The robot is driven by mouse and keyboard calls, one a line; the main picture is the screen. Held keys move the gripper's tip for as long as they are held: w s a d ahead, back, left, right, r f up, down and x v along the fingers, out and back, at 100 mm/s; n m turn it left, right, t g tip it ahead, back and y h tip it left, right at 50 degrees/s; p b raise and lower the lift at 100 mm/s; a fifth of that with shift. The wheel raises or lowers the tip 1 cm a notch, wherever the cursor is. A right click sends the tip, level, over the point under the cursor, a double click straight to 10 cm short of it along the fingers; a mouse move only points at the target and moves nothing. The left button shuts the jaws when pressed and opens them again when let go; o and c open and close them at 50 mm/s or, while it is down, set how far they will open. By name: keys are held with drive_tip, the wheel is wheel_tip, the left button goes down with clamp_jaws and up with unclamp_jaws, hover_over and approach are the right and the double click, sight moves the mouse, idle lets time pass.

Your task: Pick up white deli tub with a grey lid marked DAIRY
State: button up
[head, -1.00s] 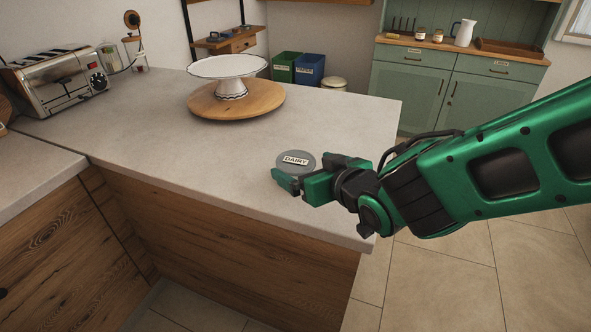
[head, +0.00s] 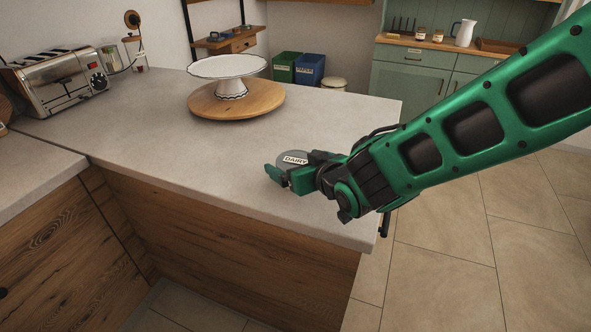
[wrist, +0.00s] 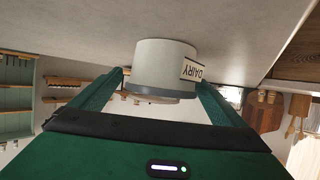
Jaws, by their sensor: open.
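The white deli tub (wrist: 163,60) stands on the counter, with its DAIRY label facing right in the wrist view, where the picture is upside down. Its grey lid (head: 292,155) with the DAIRY label shows in the head view, while the tub's body is mostly hidden behind my gripper (head: 287,172). My gripper is open, low over the counter on the near right side of the tub. In the wrist view the fingers (wrist: 160,80) stand one on each side of the tub, with a small gap visible at the left finger. Contact at the right finger cannot be told.
A white cake stand (head: 228,68) sits on a round wooden board (head: 236,103) farther back on the counter (head: 190,150). A toaster (head: 62,80) stands at the back left. The counter around the tub is clear; its front and right edges are close.

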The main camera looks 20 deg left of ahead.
drive_tip(key=shift+c, duration=0.4)
drive_tip(key=c, duration=1)
drive_tip(key=shift+c, duration=0.8)
drive_tip(key=shift+r, duration=0.1)
